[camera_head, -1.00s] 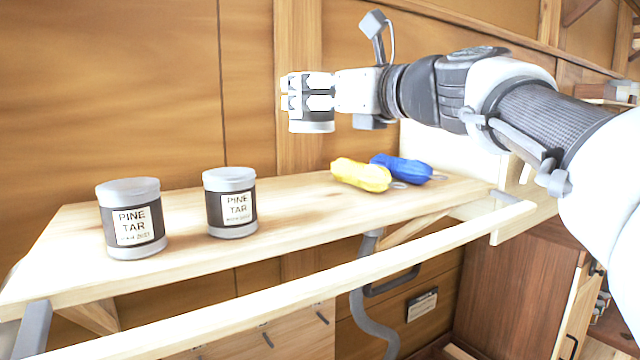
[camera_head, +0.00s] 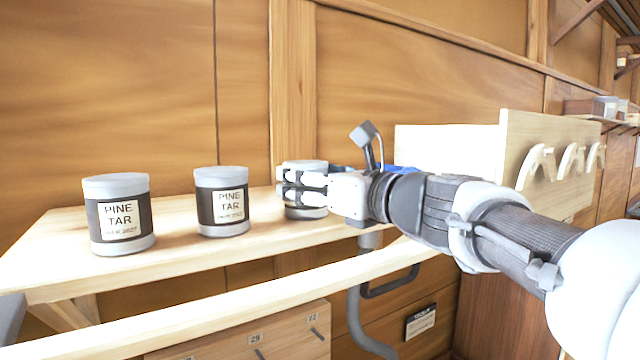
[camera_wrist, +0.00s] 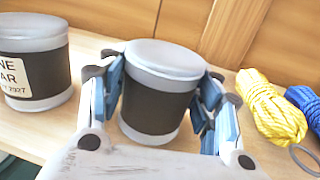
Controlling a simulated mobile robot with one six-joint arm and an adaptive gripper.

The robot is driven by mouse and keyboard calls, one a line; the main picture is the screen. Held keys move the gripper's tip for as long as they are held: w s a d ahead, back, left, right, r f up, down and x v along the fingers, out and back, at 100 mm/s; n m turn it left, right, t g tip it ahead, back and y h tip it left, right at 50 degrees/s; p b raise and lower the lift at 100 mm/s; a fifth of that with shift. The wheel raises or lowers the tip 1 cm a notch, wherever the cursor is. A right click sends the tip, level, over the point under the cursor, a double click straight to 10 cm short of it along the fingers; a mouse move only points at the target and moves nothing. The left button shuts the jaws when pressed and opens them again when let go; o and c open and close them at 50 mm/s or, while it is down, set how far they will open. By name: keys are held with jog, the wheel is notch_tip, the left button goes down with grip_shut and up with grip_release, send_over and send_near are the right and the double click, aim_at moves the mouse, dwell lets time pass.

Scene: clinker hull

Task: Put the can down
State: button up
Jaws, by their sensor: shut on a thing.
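The held can (camera_head: 305,212) is grey with a dark band. My gripper (camera_head: 303,188) is shut around its sides. In the wrist view the can (camera_wrist: 158,92) stands upright between the two fingers of my gripper (camera_wrist: 160,100). Its base is at or very close to the shelf (camera_head: 170,258); I cannot tell whether it touches. Two more cans, labelled PINE TAR, stand upright on the shelf to the left: a near one (camera_head: 222,202) and a farther-left one (camera_head: 119,214).
A yellow rope bundle (camera_wrist: 270,106) and a blue rope bundle (camera_wrist: 306,103) lie to the right of the held can. The wooden wall (camera_head: 110,90) rises behind the shelf. A pale rail (camera_head: 240,300) runs along the front.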

jog(key=shift+r, duration=0.1)
jog(key=shift+f, duration=0.2)
jog(key=o, duration=1.5)
jog(key=shift+o, duration=0.2)
jog(key=shift+r, duration=0.1)
jog(key=shift+s+d+r, duration=0.1)
jog(key=shift+s+d, duration=0.05)
jog(key=shift+d, duration=0.05)
jog(key=b+v, duration=0.2)
jog(key=v, duration=0.9)
jog(key=shift+s+d, duration=0.2)
jog(key=shift+s, duration=0.05)
